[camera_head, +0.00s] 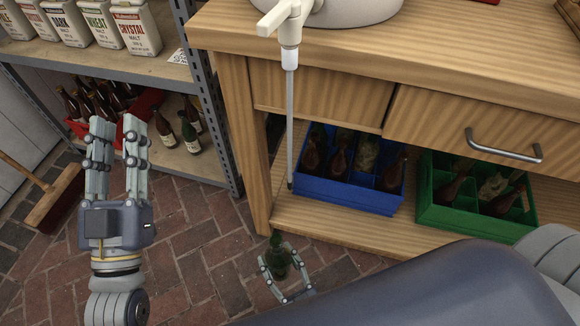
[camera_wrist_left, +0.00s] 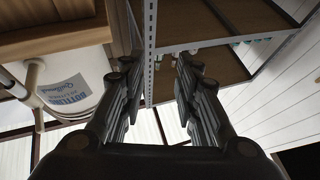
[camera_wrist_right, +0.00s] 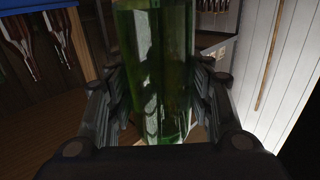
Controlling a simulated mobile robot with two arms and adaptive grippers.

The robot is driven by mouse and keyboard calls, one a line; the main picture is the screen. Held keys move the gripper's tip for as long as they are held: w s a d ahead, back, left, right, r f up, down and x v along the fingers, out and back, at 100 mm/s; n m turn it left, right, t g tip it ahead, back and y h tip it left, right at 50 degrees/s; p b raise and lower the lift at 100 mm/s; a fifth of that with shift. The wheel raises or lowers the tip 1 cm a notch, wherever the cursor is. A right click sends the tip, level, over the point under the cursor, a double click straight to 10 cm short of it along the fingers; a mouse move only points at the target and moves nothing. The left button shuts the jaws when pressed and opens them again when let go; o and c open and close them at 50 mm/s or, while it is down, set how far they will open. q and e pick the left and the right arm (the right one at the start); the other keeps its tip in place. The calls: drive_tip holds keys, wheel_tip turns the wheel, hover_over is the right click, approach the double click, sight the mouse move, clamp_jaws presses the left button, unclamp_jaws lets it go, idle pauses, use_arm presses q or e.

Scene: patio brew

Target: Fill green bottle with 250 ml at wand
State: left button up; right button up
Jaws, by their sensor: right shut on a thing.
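The green bottle (camera_head: 278,246) is held low, over the brick floor in front of the bench. My right gripper (camera_head: 281,264) is shut around its body; green glass (camera_wrist_right: 153,70) fills the middle of the right wrist view between the fingers. The wand (camera_head: 290,120) is a thin grey tube hanging from the white tap (camera_head: 285,22). Its lower tip is above and slightly right of the bottle's mouth in the head view, apart from it. The liquid level is not clear. My left gripper (camera_head: 117,124) is open and empty at the left; its fingers are apart in the left wrist view (camera_wrist_left: 157,70).
A blue crate (camera_head: 345,196) and a green crate (camera_head: 470,222) with brown bottles stand on the bench's lower shelf. A metal rack (camera_head: 214,110) with malt bags and bottles is at the left. A broom (camera_head: 55,198) lies near it. The white bucket (camera_head: 350,10) is on the bench.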

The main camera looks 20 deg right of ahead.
sight(272, 273)
drive_tip(key=shift+s+a, duration=0.5)
drive_tip(key=shift+s, duration=0.25)
drive_tip(key=shift+s+a, duration=0.5)
drive_tip(key=shift+s, duration=0.2)
use_arm(q)
drive_tip(key=shift+w+f+g, duration=0.2)
drive_tip(key=shift+f+g, duration=0.1)
drive_tip(key=shift+f, duration=0.15)
use_arm(e)
drive_tip(key=shift+s+a+r, duration=0.1)
drive_tip(key=shift+s+a, duration=0.6)
drive_tip(key=shift+s, duration=0.3)
use_arm(q)
drive_tip(key=shift+s, duration=0.1)
use_arm(e)
drive_tip(key=shift+s, duration=0.15)
